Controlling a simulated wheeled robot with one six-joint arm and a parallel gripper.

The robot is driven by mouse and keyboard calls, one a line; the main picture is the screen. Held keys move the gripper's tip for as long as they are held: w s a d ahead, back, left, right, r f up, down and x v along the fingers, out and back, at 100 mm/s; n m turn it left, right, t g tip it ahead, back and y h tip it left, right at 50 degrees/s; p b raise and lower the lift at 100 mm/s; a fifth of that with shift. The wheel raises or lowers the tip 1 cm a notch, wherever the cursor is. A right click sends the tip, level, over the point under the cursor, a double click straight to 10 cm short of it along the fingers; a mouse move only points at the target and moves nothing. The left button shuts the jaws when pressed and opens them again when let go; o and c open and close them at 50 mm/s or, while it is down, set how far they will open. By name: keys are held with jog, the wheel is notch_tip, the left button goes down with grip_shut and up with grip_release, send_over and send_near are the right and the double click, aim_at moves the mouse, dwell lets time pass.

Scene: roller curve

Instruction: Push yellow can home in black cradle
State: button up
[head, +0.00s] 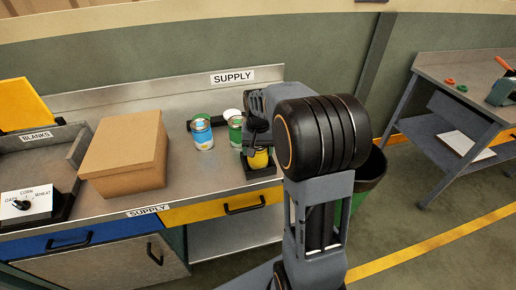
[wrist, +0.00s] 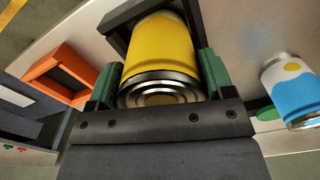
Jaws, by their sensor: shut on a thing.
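The yellow can (head: 258,159) is at the right end of the supply bench, partly hidden by my gripper (head: 257,148). In the wrist view the can (wrist: 163,50) sits between the green finger pads of my gripper (wrist: 160,82), which is shut on it. Its silver ringed end faces the camera. The black cradle (head: 263,173) is directly below the can, and its dark walls (wrist: 120,18) show around the can's far end in the wrist view. I cannot tell how deep the can sits in the cradle.
A blue-and-white can (head: 202,133) stands to the left on the bench, also seen in the wrist view (wrist: 290,92). A green can (head: 235,130) is close behind my gripper. An orange square holder (wrist: 42,68) lies beside the black cradle. A cardboard box (head: 123,152) stands further left.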

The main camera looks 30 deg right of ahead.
jog(key=shift+f, duration=0.3)
dwell(0.5)
jog(key=o, duration=1)
jog(key=shift+r, duration=0.2)
jog(key=shift+r+p, duration=3.45)
jog(key=shift+r, duration=0.9)
